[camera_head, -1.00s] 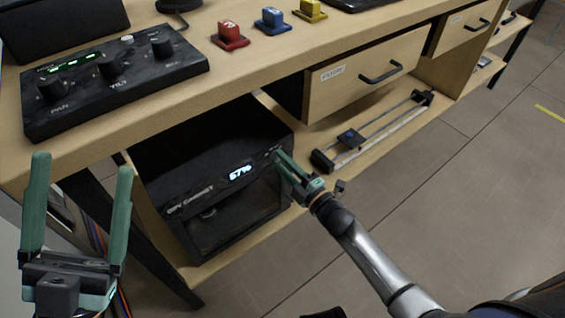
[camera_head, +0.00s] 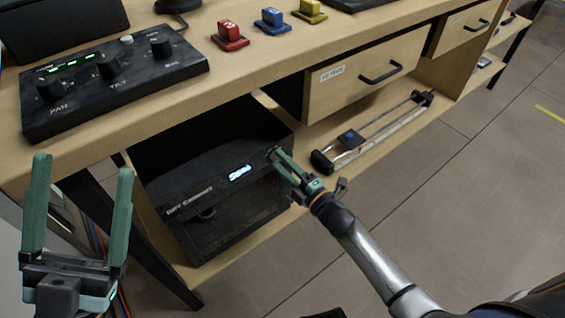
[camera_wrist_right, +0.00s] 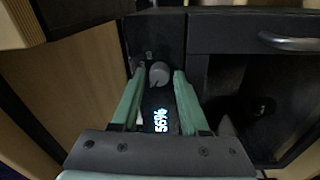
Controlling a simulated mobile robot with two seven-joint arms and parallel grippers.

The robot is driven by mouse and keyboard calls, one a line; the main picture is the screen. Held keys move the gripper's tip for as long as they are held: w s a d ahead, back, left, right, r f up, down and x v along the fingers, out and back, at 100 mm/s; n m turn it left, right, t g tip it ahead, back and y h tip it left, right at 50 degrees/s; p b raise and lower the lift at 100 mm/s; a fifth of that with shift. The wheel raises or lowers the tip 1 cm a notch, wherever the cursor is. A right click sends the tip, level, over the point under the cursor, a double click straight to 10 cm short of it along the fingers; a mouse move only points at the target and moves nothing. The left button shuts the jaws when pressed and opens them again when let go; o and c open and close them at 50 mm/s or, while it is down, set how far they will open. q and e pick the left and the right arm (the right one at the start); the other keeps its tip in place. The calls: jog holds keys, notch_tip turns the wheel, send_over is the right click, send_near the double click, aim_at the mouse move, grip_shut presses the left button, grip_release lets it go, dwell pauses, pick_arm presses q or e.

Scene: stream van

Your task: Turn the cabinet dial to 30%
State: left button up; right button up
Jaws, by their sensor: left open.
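In the right wrist view the display (camera_wrist_right: 160,121) appears to read 56%. The grey dial (camera_wrist_right: 159,73) lies between the fingertips of my right gripper (camera_wrist_right: 159,76). Narrow gaps seem to show beside it, and I cannot tell whether the fingers press on it. In the head view my right gripper (camera_head: 274,153) is at the cabinet's upper right front corner and hides the dial. My left gripper (camera_head: 83,165) is open and empty, left of the cabinet.
A control panel with knobs (camera_head: 112,85) and red, blue and yellow blocks (camera_head: 272,21) sit on the desktop above. A drawer (camera_head: 365,75) and a rail device (camera_head: 370,135) are to the right. A cabinet door handle (camera_wrist_right: 288,41) shows beside the dial.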

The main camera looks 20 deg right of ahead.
jog(key=shift+o, duration=1.1)
jog(key=shift+s, duration=0.1)
jog(key=p+v, duration=0.2)
jog(key=v, duration=1)
jog(key=shift+d+p, duration=0.15)
jog(key=shift+p, duration=0.25)
jog(key=shift+s, duration=0.1)
